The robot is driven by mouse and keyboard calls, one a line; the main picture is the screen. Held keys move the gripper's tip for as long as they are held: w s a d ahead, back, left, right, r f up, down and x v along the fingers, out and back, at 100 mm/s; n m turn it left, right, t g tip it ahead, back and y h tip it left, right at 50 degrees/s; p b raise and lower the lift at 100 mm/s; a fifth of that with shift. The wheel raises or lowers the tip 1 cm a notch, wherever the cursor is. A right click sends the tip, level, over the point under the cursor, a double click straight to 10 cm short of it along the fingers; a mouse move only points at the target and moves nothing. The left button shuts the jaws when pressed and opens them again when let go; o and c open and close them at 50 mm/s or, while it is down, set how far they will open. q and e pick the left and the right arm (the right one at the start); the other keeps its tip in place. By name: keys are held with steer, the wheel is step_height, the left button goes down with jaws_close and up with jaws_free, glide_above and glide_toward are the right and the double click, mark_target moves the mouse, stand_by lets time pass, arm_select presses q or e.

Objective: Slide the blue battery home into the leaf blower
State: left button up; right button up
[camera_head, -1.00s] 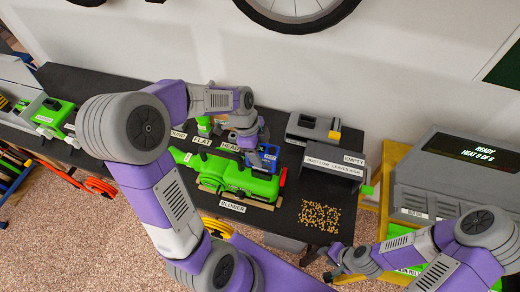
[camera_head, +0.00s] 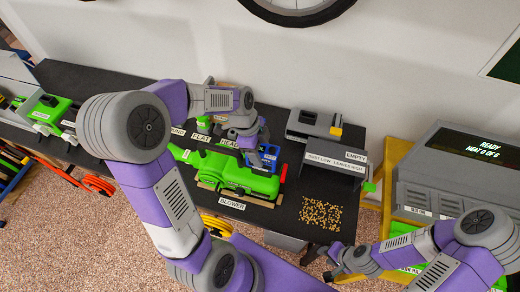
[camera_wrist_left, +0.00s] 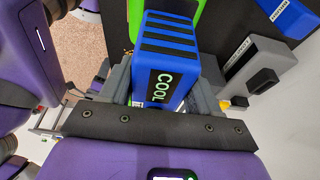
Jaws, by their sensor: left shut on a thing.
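The blue battery (camera_head: 269,153) is at the right end of the green leaf blower (camera_head: 238,176), which lies on the dark bench. My left gripper (camera_head: 252,143) is above this end and shut on the battery. In the left wrist view the battery (camera_wrist_left: 166,45) sits between the fingers of the left gripper (camera_wrist_left: 163,90), its "COOL" label showing. A green part of the blower (camera_wrist_left: 188,10) shows behind it. The joint between battery and blower is mostly hidden, so I cannot tell how far in it sits. My right gripper (camera_head: 338,258) is low by the bench's front edge; its jaws are unclear.
A grey unit (camera_head: 313,126) and a "DUST LOW LEAVES HIGH" box (camera_head: 333,164) stand right of the blower. Tan pellets (camera_head: 321,213) lie on the bench's front right. A grey cabinet with a display (camera_head: 460,165) is further right. Green tools (camera_head: 47,115) are far left.

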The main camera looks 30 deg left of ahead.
arm_select(q)
steer(key=shift+f+b, duration=0.55)
steer(key=shift+f, duration=0.1)
steer(key=o, duration=1.6)
steer(key=p+v, duration=0.1)
steer(key=v, duration=0.6)
steer(key=shift+r, duration=0.35)
